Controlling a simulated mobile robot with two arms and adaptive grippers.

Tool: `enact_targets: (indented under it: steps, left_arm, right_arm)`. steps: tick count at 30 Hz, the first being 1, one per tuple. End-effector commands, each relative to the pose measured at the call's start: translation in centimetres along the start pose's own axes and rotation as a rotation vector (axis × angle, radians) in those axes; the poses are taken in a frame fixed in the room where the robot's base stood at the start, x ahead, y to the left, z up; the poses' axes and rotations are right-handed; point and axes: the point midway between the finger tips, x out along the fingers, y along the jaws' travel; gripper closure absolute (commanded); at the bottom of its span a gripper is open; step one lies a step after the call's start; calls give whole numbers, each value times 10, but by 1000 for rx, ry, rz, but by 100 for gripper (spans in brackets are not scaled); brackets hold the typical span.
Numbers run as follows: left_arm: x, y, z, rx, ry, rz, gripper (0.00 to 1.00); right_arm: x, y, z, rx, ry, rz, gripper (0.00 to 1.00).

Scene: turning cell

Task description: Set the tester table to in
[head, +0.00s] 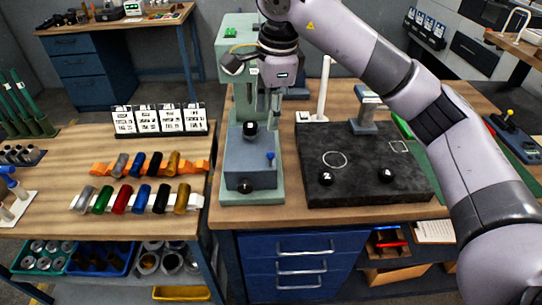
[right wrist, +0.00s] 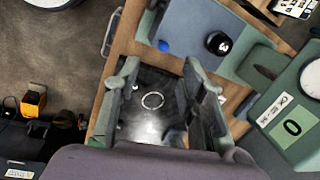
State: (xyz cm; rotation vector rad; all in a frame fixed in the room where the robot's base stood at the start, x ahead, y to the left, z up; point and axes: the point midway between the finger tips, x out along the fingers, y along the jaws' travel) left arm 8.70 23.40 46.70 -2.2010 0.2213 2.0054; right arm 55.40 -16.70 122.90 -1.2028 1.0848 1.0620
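The tester (head: 237,95) is a pale green machine with a column at the back. Its blue-grey table (head: 250,165) is a block on the green base, with a black ball marked 3 (head: 250,129) on top and a black knob (head: 244,186) in front. A blue-tipped lever (head: 270,155) stands at the table's right side. The table also shows in the right wrist view (right wrist: 195,30). My right gripper (head: 274,118) hangs above the table's back right part, apart from the lever. Its fingers (right wrist: 163,95) are spread with nothing between them. My left gripper is out of view.
A dark stone plate (head: 365,170) with black balls marked 2 and 4 and a stand (head: 365,112) lies to the right. A bench (head: 150,150) with coloured cylinders in racks stands to the left. My right arm crosses above the stone plate.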

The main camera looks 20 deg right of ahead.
Motion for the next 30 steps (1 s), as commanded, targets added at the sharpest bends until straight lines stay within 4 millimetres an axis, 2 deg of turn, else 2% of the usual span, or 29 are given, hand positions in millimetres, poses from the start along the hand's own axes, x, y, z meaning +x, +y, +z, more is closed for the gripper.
enact_targets:
  steps: [3, 8, 14, 24, 30]
  left_arm:
    - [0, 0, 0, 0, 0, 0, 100]
    - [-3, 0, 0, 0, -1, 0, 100]
    - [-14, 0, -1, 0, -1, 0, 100]
    - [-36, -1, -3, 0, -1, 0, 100]
    - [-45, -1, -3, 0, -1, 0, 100]
  right_arm:
    - [-6, -7, -11, 13, 54, -28, 62]
    - [7, -7, -13, 14, 58, -27, 62]
    - [44, -8, -15, 15, 57, -24, 62]
    - [118, -10, -18, 15, 55, -24, 62]
    - [150, -11, -20, 14, 54, -26, 62]
